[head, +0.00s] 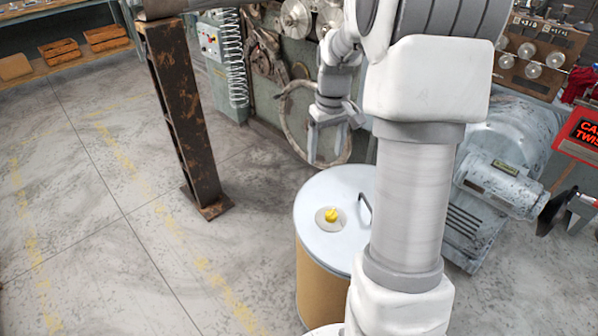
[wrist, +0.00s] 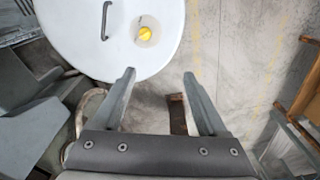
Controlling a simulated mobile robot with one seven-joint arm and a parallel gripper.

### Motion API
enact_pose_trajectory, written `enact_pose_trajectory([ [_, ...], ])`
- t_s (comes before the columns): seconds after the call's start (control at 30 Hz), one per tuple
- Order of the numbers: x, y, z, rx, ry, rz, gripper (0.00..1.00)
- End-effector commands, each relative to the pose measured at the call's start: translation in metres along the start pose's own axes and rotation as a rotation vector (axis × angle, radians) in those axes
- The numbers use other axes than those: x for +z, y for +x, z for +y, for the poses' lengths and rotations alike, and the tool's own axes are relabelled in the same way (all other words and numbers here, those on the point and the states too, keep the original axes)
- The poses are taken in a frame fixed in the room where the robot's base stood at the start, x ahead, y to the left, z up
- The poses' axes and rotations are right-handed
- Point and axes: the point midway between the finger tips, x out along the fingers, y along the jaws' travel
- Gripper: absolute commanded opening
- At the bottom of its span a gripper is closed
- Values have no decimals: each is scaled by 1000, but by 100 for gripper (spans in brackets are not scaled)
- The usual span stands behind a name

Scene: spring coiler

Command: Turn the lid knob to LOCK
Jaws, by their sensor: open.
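The yellow lid knob (head: 332,215) sits on a round grey plate on the pale lid (head: 318,240) of a brown drum (head: 317,275). The knob also shows near the top of the wrist view (wrist: 146,33), on the lid (wrist: 165,60). Its pointer direction and any LOCK marking are too small to read. My gripper (head: 327,155) hangs beyond and above the drum in the head view. My arm covers the drum's right side in the head view.
A dark handle (head: 365,205) stands up from the lid, right of the knob. A rusty post (head: 178,110) stands at the left. The floor at left is clear.

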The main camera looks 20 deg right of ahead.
Motion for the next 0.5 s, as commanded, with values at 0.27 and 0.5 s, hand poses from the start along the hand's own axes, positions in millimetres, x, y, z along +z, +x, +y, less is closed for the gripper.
enact_pose_trajectory([
  [0.27,-4,77,51,-52,19,-59,76],
  [0.5,-4,96,60,-64,21,-70,76],
])
